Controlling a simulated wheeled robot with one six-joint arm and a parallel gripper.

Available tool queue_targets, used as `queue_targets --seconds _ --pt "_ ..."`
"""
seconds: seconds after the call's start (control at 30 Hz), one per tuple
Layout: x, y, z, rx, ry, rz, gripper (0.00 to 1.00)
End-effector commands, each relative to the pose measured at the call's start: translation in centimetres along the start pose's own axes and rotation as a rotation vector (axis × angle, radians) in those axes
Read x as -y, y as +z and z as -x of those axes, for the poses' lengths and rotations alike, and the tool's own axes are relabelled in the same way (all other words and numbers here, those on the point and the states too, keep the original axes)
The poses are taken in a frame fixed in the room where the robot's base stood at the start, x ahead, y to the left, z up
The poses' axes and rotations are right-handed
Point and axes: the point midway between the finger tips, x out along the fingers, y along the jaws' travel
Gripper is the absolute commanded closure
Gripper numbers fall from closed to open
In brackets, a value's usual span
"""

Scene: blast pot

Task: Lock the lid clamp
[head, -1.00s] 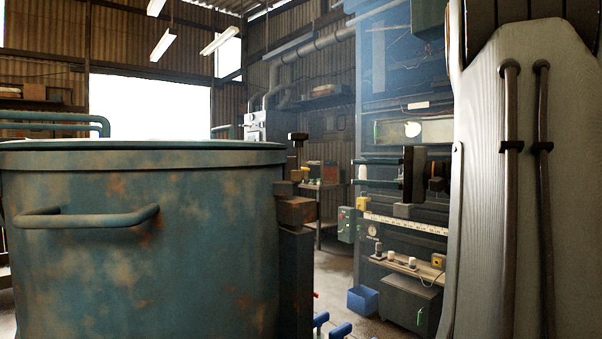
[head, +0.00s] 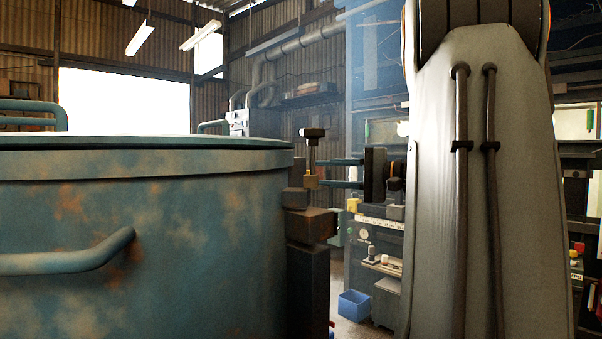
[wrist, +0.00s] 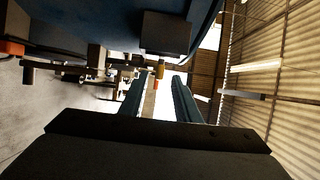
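The blue, rust-stained pot (head: 150,230) fills the left of the head view, its flat lid (head: 130,142) on top. At its right rim is the clamp, with a brown block (head: 310,225) and an upright brassy post (head: 311,165) under a dark head (head: 313,133). My gripper (head: 322,173) points left at the post, its two teal fingers apart and their tips close beside it. In the wrist view the open fingers (wrist: 160,76) have the small yellow part (wrist: 160,68) ahead between their tips. A dark block (wrist: 165,32) is just above. Contact cannot be told.
A curved pot handle (head: 75,257) sticks out toward the camera. A dark upright column (head: 308,290) stands below the clamp block. Behind are a workbench with gauges (head: 375,240), a blue bin (head: 357,304) on the floor and shelves at right.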

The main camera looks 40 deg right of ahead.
Motion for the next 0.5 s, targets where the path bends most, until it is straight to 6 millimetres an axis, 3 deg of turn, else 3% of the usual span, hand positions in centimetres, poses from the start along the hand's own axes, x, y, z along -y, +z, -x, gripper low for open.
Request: queue_targets --seconds 0.3,0.5 --pt "0.1 -0.4 -4.1 -0.010 0.000 0.000 0.70" --pt "0.0 -0.4 -5.8 -0.010 0.001 -0.001 0.70"
